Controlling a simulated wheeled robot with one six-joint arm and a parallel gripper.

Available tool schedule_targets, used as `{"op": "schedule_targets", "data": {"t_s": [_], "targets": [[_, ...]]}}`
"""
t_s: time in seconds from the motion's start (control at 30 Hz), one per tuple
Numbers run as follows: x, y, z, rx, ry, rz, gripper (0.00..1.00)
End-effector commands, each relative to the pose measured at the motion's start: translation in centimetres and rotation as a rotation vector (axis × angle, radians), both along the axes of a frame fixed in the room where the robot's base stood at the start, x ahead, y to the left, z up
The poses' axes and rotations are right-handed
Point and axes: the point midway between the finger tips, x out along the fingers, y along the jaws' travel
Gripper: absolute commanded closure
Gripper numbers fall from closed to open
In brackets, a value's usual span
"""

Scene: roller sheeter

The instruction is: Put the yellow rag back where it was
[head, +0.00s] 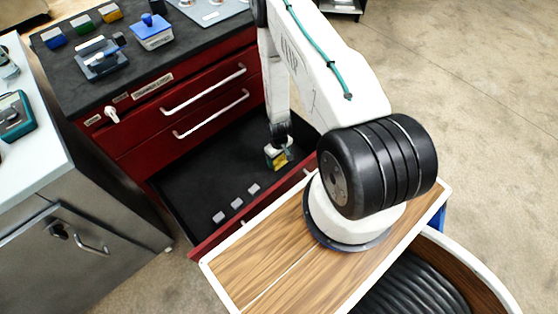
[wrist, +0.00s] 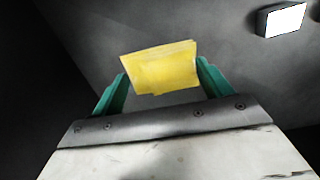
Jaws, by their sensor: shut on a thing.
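My gripper (head: 278,156) reaches down into the open bottom drawer of the red cabinet, toward its right side. It is shut on the yellow rag (head: 280,162), a small folded piece. In the wrist view the yellow rag (wrist: 160,68) sits between the two green fingers of my gripper (wrist: 160,85). The dark drawer floor lies behind it; I cannot tell whether the rag touches it. The open drawer (head: 205,185) has a dark liner and red front.
Several small grey blocks (head: 237,203) lie along the drawer's front; one pale block (wrist: 281,20) shows in the wrist view. Two closed drawers (head: 190,105) are above. A grey counter (head: 30,130) is left.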

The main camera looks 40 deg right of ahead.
Motion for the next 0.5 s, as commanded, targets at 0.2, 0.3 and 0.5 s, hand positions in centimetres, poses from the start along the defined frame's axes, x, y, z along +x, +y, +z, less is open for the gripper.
{"op": "schedule_targets", "data": {"t_s": [0.2,0.3,0.5], "targets": [[-0.1,-0.1,-2.9,0.0,0.0,-0.002,0.44],[0.0,-0.2,-2.9,0.0,-0.001,-0.003,0.44],[-0.1,-0.2,-3.1,0.0,0.0,-0.004,0.44]]}}
